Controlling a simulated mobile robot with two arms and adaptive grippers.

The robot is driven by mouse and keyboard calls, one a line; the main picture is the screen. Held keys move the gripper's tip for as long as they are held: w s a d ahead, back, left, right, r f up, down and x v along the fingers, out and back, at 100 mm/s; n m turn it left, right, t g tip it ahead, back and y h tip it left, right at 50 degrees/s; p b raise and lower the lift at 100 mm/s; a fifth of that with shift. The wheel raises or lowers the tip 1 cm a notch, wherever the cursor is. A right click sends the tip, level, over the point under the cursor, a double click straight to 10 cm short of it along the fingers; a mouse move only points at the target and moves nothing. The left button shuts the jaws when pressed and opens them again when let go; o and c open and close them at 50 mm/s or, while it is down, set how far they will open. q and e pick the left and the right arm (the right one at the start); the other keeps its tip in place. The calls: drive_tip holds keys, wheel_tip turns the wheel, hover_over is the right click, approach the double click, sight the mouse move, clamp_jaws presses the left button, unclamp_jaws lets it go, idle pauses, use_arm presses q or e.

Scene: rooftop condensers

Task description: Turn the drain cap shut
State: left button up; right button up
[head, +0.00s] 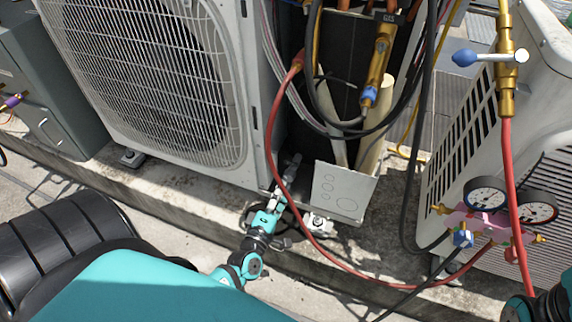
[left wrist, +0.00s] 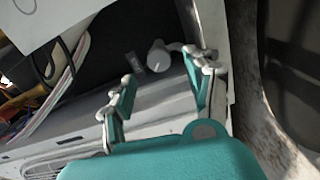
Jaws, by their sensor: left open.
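The drain cap appears to be the small pale round knob (left wrist: 158,57) low in the dark opening of the condenser unit in the left wrist view. A small dark grey block sits just left of it. My left gripper (left wrist: 167,73) is open, its teal and grey fingers on either side of the knob in the picture. I see no contact between fingers and knob. In the head view my left gripper (head: 279,192) reaches in at the foot of the unit, and I cannot clearly make out the cap there.
The fan unit (head: 150,75) stands left of the opening. A white panel (head: 342,190) is just right of my gripper. A red hose (head: 272,130) hangs close by it. A pink gauge manifold (head: 478,222) hangs at right. The concrete ledge (head: 165,185) runs along the front.

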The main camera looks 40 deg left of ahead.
use_arm(q)
drive_tip(key=v, duration=0.5)
drive_tip(key=shift+s, duration=0.15)
idle(0.3)
